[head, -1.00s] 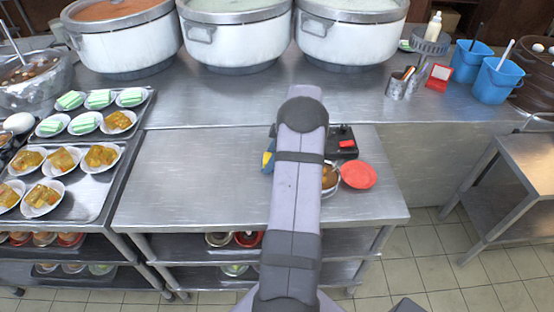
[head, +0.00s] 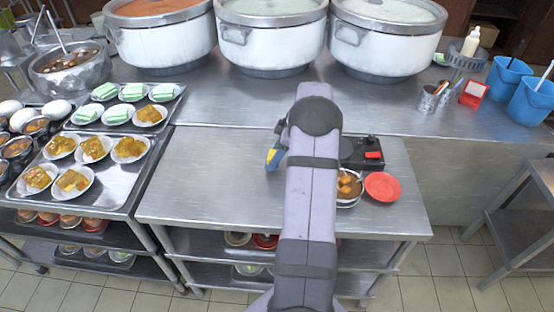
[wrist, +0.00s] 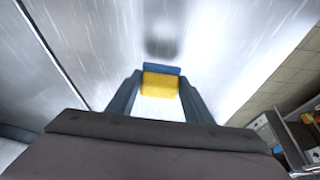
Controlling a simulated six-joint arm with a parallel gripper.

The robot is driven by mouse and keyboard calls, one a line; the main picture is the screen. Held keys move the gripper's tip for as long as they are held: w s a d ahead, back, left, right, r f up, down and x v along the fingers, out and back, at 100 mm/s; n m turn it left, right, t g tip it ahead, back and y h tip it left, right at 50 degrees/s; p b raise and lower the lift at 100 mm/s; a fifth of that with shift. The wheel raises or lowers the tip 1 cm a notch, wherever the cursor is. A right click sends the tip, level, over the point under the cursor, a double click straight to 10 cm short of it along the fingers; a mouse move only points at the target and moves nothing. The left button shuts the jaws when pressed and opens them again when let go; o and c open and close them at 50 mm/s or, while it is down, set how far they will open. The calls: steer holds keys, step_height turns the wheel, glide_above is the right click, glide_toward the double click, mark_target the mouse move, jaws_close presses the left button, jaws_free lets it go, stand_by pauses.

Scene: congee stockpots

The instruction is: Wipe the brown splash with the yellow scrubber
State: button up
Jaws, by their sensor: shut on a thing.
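My gripper (wrist: 160,88) is shut on the yellow scrubber (wrist: 160,82), which has a blue layer on its far side. In the head view the scrubber (head: 272,158) shows just left of my arm, over the middle of the steel table (head: 210,185). My arm hides most of the gripper there. In the wrist view the scrubber is between the two fingers, over bare shiny steel; I cannot tell whether it touches. I cannot make out a brown splash in either view; my arm covers part of the table.
Right of my arm are a black burner (head: 358,155), a bowl of brown food (head: 349,187) and a red plate (head: 382,186). Large white stockpots (head: 272,42) stand behind. Trays of plated food (head: 105,165) stand left. The table's left half is clear.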

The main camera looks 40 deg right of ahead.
steer(key=shift+r+p, duration=1.15)
steer(key=shift+r, duration=1.3)
steer(key=shift+w+f, duration=0.1)
